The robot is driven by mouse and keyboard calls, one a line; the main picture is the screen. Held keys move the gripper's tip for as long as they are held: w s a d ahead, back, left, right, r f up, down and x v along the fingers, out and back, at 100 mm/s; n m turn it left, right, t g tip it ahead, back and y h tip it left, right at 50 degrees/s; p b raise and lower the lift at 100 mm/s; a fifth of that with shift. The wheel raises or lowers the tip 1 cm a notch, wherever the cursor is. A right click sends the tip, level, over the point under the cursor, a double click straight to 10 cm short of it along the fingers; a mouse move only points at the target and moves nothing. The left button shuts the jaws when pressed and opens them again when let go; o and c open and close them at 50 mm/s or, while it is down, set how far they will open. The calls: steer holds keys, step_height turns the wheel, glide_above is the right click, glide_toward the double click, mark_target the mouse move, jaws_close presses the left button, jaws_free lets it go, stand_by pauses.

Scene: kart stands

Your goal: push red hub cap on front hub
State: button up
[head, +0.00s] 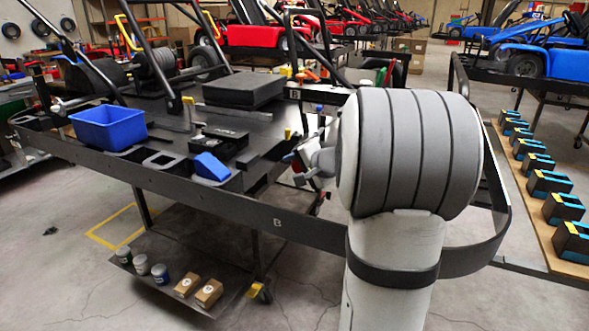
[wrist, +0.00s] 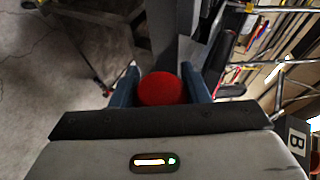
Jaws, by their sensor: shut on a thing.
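The red hub cap (wrist: 161,90) shows as a round red disc in the wrist view. My gripper (wrist: 161,70) is shut on it, with one blue-grey finger on each side. In the head view my gripper (head: 300,162) is mostly hidden behind my own arm, near the right end of the black kart stand (head: 262,217). Grey and dark metal parts lie beyond the cap in the wrist view. I cannot make out the front hub among them, nor tell whether the cap touches anything.
A blue bin (head: 108,127), a small blue block (head: 211,166) and a black box (head: 231,92) are on the stand. A curved black bumper rail (head: 495,200) wraps around behind my arm. Jars and small boxes (head: 209,293) sit on the lower shelf. Open floor lies at left.

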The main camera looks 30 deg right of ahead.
steer(key=shift+w+d, duration=0.15)
steer(key=shift+d, duration=0.05)
steer(key=o, duration=1)
steer(key=shift+o, duration=0.2)
steer(key=v, duration=0.7)
steer(key=shift+s+r+p, duration=0.25)
steer(key=shift+s+p, duration=0.1)
steer(key=shift+p, duration=0.05)
